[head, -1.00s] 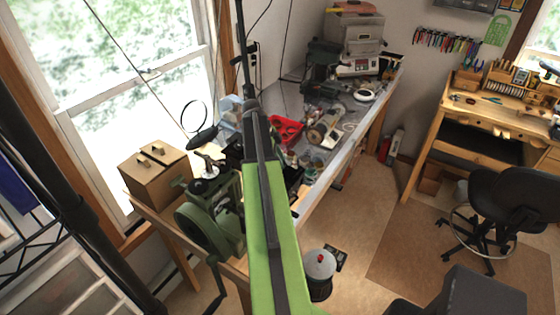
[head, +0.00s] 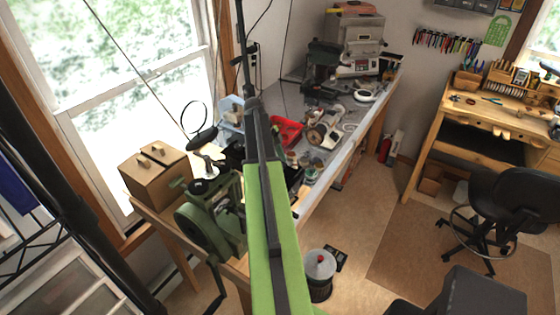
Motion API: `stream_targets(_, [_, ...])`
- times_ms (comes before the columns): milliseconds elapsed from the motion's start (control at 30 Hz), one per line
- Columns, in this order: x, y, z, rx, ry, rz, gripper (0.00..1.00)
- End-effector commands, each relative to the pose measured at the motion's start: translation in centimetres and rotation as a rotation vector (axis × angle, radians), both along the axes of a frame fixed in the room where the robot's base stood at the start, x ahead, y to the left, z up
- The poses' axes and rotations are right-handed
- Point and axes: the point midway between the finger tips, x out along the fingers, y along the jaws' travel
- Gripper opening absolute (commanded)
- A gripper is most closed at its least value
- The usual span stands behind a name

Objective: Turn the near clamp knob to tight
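A brown box (head: 155,183) stands at the left end of the bench by the window. Two small light knob-like pieces, a nearer one (head: 143,161) and a farther one (head: 157,149), stick up from its top. They may be the clamp knobs, but their setting is too small to read. My green arm (head: 268,225) rises through the middle of the picture, to the right of the box and apart from it. Its thin dark end (head: 241,45) runs to the top edge. The fingers cannot be made out, and I see nothing held.
A green machine (head: 212,222) stands just right of the box. The cluttered bench (head: 338,162) runs back behind my arm, with a red tray (head: 290,131) on it. A canister (head: 319,270) stands right of my arm.

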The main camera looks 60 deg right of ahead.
Motion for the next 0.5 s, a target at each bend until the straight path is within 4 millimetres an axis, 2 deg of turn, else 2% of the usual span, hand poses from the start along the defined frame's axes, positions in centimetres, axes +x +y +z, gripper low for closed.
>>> stream_targets(67, [0.0, 0.0, 0.0, -0.001, 0.0, 0.0, 0.5])
stream_targets(367, [0.1, 0.0, 0.1, -0.001, 0.0, 0.002, 0.5])
stream_targets(500, [0.3, 0.0, 1.1, -0.001, 0.0, 0.002, 0.5])
